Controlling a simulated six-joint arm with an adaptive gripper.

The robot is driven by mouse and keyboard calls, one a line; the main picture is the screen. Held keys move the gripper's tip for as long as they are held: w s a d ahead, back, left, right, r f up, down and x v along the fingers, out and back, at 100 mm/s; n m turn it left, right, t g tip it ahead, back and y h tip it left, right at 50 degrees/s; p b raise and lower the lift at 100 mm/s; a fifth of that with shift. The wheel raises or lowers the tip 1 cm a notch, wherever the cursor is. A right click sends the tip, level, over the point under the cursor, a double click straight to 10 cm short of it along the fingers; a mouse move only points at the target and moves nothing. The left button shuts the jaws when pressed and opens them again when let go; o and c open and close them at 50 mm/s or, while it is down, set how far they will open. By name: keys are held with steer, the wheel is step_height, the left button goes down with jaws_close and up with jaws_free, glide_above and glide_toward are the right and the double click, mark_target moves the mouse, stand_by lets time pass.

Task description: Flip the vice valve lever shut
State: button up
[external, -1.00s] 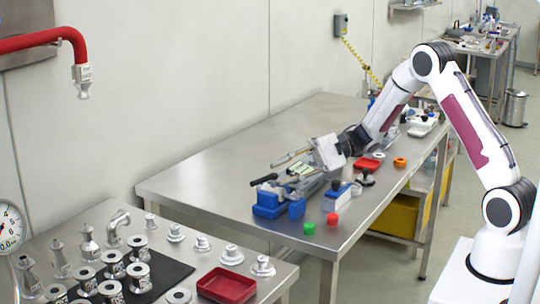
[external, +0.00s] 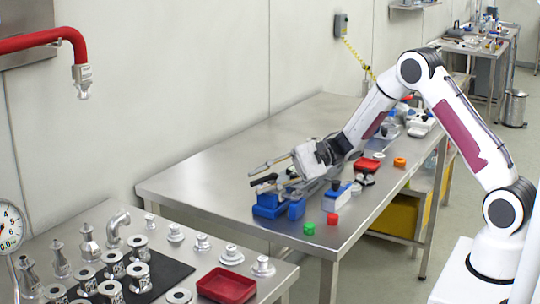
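The vice (external: 268,207) is blue and stands near the front left of the long steel table. A black lever (external: 264,180) shows above it, roughly level and pointing left. My gripper (external: 270,178) is over the vice, reaching down and left, with its fingers apart. One finger passes just above and behind the lever. The other is nearer the camera and partly lost against the vice. I cannot tell whether either finger touches the lever. The valve body is mostly hidden by my gripper.
A blue-and-white block (external: 337,198), a green cap (external: 309,228) and a red cap (external: 333,219) lie right of the vice. A red tray (external: 366,165) and an orange ring (external: 400,162) are farther back. The table's left part is clear.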

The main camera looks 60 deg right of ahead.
steer(key=shift+w+a+f, duration=0.15)
steer(key=shift+w+a, duration=0.2)
steer(key=shift+a, duration=0.15)
jaws_close()
steer(key=shift+s+n+g, duration=0.1)
steer(key=shift+n+g, duration=0.2)
steer(key=shift+g, duration=0.1)
steer(key=shift+s+a+n+g+y, duration=0.1)
steer(key=shift+s+n+g+y, duration=0.2)
steer(key=shift+n+g+y, duration=0.4)
steer(key=shift+s+n+g+y, duration=0.25)
steer(key=shift+n+g, duration=0.25)
steer(key=shift+g, duration=0.4)
steer(key=shift+s, duration=0.1)
jaws_free()
